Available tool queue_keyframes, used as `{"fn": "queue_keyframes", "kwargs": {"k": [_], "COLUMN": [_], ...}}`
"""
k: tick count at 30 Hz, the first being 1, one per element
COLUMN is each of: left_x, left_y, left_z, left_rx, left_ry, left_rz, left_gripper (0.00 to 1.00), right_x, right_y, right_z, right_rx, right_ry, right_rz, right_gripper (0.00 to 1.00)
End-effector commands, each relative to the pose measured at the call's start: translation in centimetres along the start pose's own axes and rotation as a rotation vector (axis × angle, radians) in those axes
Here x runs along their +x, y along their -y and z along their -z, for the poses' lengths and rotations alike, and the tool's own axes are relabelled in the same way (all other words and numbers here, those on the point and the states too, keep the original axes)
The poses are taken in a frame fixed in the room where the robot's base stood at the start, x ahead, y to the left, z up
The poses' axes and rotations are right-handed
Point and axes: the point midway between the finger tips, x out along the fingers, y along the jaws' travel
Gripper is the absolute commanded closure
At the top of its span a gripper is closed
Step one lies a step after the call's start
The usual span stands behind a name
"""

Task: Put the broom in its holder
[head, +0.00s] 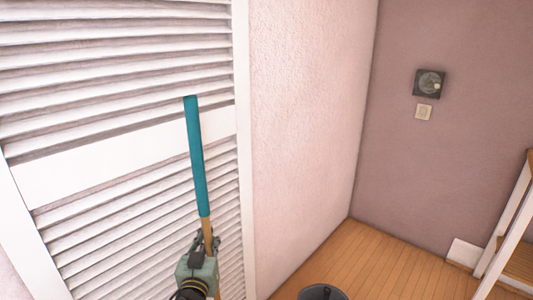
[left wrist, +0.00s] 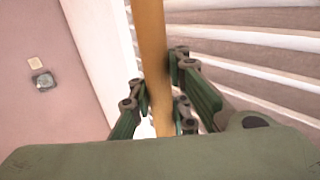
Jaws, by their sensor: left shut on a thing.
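The broom (head: 197,160) stands nearly upright in the head view, with a teal sleeve on the upper part of a wooden handle. My left gripper (head: 207,241) is shut on the wooden handle just below the teal sleeve. In the left wrist view the wooden handle (left wrist: 151,60) runs between the fingers of my left gripper (left wrist: 158,88). The broom's lower end is out of view. No broom holder can be made out for certain. My right gripper is not in view.
A white louvered door (head: 120,150) stands close behind the broom. A dark round container (head: 322,293) shows at the bottom edge. A white-framed wooden piece (head: 512,225) stands at the right. The wooden floor (head: 375,265) between them is clear. A dial (head: 429,83) hangs on the far wall.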

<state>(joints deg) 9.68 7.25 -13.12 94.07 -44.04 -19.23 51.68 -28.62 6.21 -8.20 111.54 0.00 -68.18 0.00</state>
Motion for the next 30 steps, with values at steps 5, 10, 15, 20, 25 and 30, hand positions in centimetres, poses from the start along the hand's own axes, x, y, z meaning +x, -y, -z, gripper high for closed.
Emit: {"fn": "queue_keyframes", "kwargs": {"k": [5, 10, 15, 20, 25, 30], "left_x": [-3.3, -7.8, -13.0, -16.6, -19.3, -21.1], "left_y": [-0.1, -0.2, -0.3, -0.3, -0.3, -0.3], "left_z": [0.0, 0.4, 1.6, 2.9, 4.2, 5.1], "left_rx": [0.007, 0.013, 0.013, 0.010, 0.006, 0.001], "left_ry": [-0.002, -0.004, -0.005, -0.005, -0.005, -0.005], "left_rz": [-0.005, -0.010, -0.017, -0.022, -0.024, -0.026], "left_gripper": [1.00, 1.00, 1.00, 1.00, 1.00, 1.00], "right_x": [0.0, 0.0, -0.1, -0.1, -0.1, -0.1], "right_y": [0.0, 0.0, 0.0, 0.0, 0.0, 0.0], "right_z": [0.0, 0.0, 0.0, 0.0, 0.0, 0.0], "right_rx": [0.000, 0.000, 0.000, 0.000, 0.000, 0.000], "right_ry": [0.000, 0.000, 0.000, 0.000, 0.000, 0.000], "right_rz": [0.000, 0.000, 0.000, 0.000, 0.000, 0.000], "right_gripper": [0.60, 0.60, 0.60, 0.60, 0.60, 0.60]}}
